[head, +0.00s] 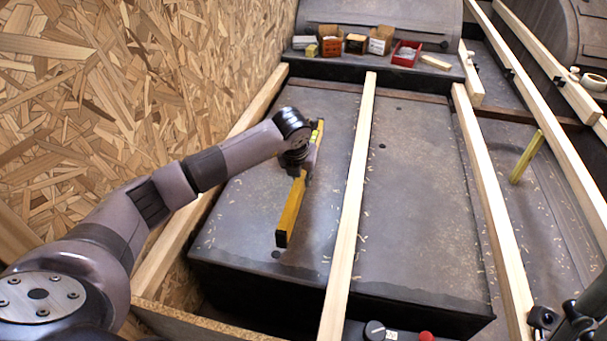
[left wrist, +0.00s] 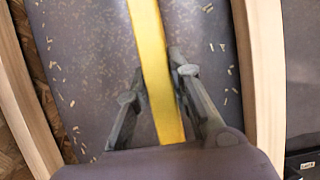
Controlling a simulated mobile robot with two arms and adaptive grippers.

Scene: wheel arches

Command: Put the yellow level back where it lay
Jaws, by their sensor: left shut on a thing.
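The yellow level (head: 291,212) is a long bar with a dark end cap, seen over the dark panel between two wooden slats. It runs slantwise, its near end toward the bottom left. My left gripper (head: 308,167) is shut on the level around its upper half. In the left wrist view the level (left wrist: 150,45) passes between the two fingers of the left gripper (left wrist: 155,82). I cannot tell whether the level touches the panel or hangs just above it. A dark part at the bottom right edge may be my right gripper (head: 582,318); its fingers are not clear.
Wooden slats flank the dark panel (head: 230,225), including the middle slat (head: 350,215). Small boxes and a red tray (head: 406,53) stand on the back ledge. A yellowish stick (head: 527,156) is at the right. The panel right of the middle slat (head: 420,200) is clear except for shavings.

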